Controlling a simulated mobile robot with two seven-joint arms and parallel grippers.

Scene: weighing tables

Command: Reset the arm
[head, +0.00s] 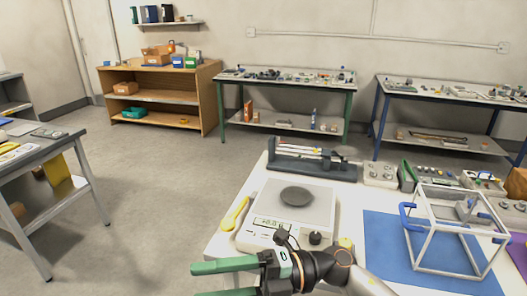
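My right gripper (196,281) shows at the bottom centre of the head view, its arm coming in from the lower right. Its two green fingers point left and stand apart, with nothing visible between them. The lower finger is cut by the bottom edge of the picture. The gripper appears in front of the near side of a white table (215,246), just below a white scale (262,212). I cannot tell its height above the floor. My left gripper is not in view.
The scale bears a dark round disc (296,196). A yellow tool (235,213) lies left of it, a dark rack (310,163) behind. Right is a white open frame (447,231) on a blue mat (383,245). Floor (160,210) is clear between this and the grey table (40,150).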

